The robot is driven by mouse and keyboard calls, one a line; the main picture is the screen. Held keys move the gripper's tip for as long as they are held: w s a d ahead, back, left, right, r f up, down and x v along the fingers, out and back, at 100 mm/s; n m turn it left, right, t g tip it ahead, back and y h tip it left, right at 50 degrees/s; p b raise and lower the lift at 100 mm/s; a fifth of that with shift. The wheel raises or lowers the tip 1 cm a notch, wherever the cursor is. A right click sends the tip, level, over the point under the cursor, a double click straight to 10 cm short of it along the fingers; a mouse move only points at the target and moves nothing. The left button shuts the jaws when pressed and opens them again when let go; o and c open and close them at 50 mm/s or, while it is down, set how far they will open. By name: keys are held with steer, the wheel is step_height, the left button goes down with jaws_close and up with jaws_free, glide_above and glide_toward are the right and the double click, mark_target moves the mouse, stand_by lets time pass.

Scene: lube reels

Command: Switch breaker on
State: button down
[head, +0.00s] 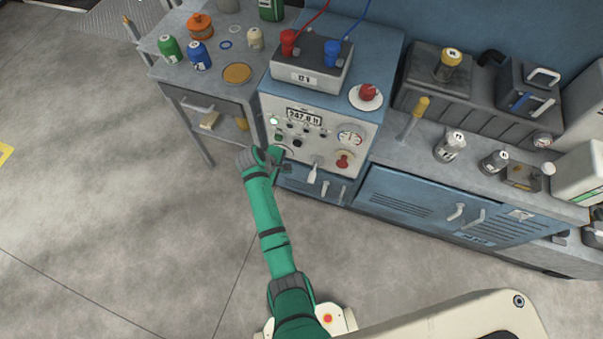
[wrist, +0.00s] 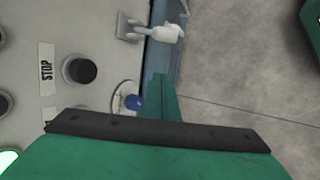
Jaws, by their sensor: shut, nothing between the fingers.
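The grey control panel (head: 320,128) stands on the bench front. It carries a small display, several round buttons, a gauge and a red knob. A white-handled lever (head: 313,172) sticks out from its lower edge, handle hanging down; it also shows at the top of the wrist view (wrist: 165,32). I see no label naming a breaker. My green gripper (head: 276,160) is shut and empty at the panel's lower left, left of the lever and apart from it. In the wrist view its narrow green tip (wrist: 163,97) is beside a blue piece on a round pale plate (wrist: 132,103).
A black button (wrist: 80,70) sits by a STOP label. A battery box (head: 310,68) with red and blue clamps and a red rotary switch (head: 367,95) stand on top.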

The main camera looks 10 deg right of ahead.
mark_target(313, 173)
steer(key=d+f, duration=0.6)
steer(key=shift+s+d+f, duration=0.2)
steer(key=shift+f, duration=0.15)
stand_by(0.5)
steer(key=shift+s+d, duration=0.1)
